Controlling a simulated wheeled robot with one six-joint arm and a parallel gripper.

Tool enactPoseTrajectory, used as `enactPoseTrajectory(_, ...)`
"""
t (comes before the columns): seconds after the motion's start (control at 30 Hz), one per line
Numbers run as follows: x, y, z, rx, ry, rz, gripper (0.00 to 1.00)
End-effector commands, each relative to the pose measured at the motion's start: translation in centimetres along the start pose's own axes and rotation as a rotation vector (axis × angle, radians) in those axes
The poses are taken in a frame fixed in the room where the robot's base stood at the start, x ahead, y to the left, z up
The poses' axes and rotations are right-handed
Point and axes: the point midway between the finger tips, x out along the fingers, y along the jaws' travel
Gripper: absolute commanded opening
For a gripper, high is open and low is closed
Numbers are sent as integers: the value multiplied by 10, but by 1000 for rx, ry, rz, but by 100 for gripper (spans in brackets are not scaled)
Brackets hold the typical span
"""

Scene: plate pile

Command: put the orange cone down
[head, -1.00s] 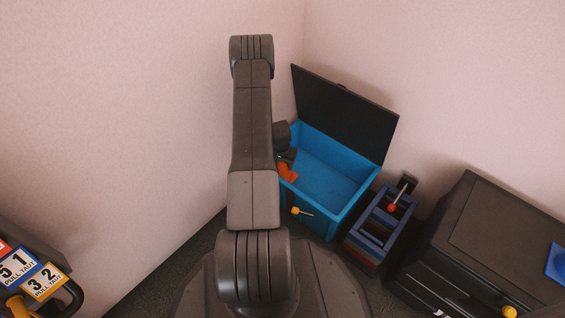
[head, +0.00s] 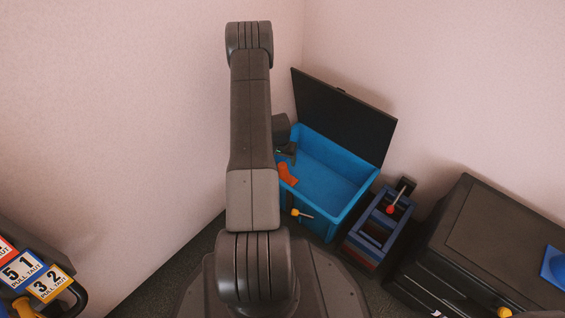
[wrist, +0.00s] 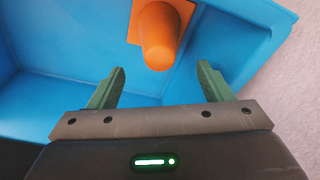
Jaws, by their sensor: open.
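The orange cone (head: 288,175) lies in the blue box (head: 335,178), near its left side. In the wrist view the cone (wrist: 158,40) has its square base toward the top and its rounded tip pointing toward my gripper. My gripper (wrist: 160,78) is open, with one green finger on each side of the tip and a visible gap to each. In the head view my gripper (head: 286,153) is just behind the cone at the box's left edge, partly hidden by my arm.
The box's black lid (head: 345,115) stands open at the back. A blue and red rack (head: 377,228) with a red-knobbed lever is right of the box. A black cabinet (head: 500,240) stands farther right. Numbered signs (head: 35,275) are at lower left. Walls close in behind.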

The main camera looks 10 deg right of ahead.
Motion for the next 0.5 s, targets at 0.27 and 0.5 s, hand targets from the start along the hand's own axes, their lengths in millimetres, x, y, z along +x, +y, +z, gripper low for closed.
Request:
enactPoseTrajectory(0.27,-60,0,-1,0,2,-1,73)
enactPoseTrajectory(0.5,-75,0,0,0,0,0,73)
